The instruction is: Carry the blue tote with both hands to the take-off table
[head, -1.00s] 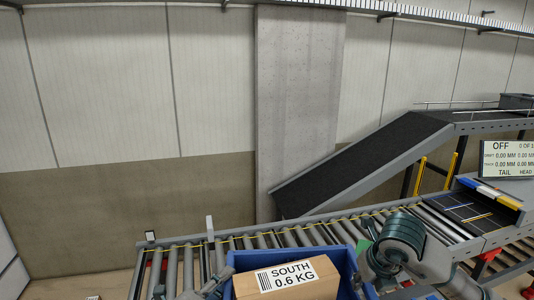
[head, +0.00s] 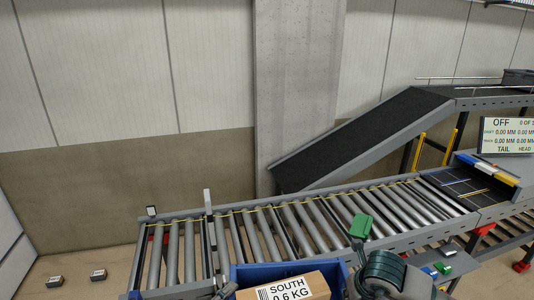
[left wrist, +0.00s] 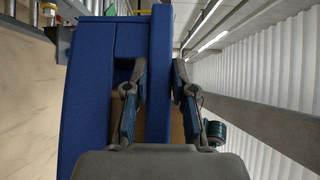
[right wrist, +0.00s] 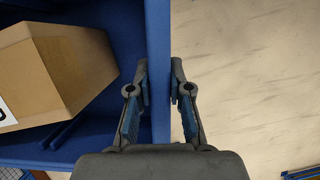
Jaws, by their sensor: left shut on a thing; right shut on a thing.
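The blue tote (head: 245,272) is at the bottom centre of the head view, cut off by the picture's edge. A brown carton (head: 292,285) labelled SOUTH 0.6 KG lies in it. In the left wrist view my left gripper (left wrist: 159,75) is shut on one tote wall (left wrist: 160,30), a finger on each side. In the right wrist view my right gripper (right wrist: 160,75) is shut on another tote wall (right wrist: 158,25), with the carton (right wrist: 70,70) inside to the left. I cannot tell which surface is the take-off table.
A grey roller conveyor (head: 300,225) runs just beyond the tote. A dark inclined belt (head: 360,135) rises behind it to the right. A green block (head: 361,226) stands by the conveyor's near edge. A screen reading OFF (head: 508,140) is at the right. Two small dark boxes (head: 98,275) lie on the left floor.

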